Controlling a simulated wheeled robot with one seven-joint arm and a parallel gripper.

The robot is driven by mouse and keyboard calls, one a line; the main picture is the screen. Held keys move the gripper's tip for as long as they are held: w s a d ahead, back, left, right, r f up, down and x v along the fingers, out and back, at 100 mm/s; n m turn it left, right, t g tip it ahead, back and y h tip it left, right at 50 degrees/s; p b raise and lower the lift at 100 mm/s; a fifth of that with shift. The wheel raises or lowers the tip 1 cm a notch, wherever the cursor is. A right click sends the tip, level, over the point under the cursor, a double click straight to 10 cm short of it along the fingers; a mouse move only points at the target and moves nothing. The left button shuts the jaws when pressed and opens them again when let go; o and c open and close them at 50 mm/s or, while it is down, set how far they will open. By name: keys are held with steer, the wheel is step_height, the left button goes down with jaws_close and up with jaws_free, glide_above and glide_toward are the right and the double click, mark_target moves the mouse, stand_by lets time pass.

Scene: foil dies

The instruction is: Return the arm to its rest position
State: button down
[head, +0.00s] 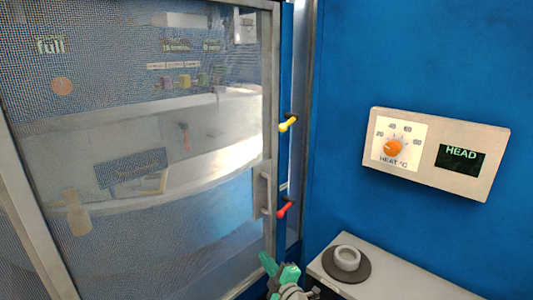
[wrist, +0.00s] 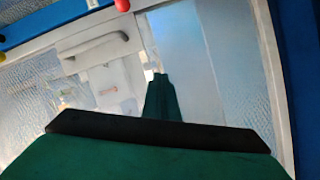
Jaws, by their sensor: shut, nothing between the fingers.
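My gripper (head: 279,270) shows at the bottom of the head view, its green fingers in front of the lower right of a framed mesh door. It is shut and empty. In the wrist view its green finger part (wrist: 160,100) points away, beyond a black bar and a broad green surface. It holds nothing that I can see. Most of my arm is out of view.
The mesh door (head: 150,230) has a grey handle (head: 262,195). A yellow lever (head: 288,123) and a red lever (head: 284,208) sit beside it. A control box (head: 375,180) is on the blue wall. A white ring (head: 347,258) stands on a ledge (head: 395,285) at right.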

steer(key=s+a+f+m+h, duration=0.1)
steer(key=s+f+m+h, duration=0.35)
steer(key=s+f, duration=0.75)
steer(key=s+a+f+m+h, duration=0.2)
steer(key=s+f+m, duration=0.55)
steer(key=s, duration=0.85)
steer(key=s+d+r+m+h, duration=0.2)
steer(key=s+m, duration=0.3)
steer(key=s, duration=1.3)
steer(key=s+d+r+m, duration=0.1)
steer(key=s+r, duration=0.7)
steer(key=s, duration=0.3)
steer(key=shift+s+r+y, duration=0.15)
steer(key=shift+s+y, duration=0.2)
steer(key=shift+y, duration=0.1)
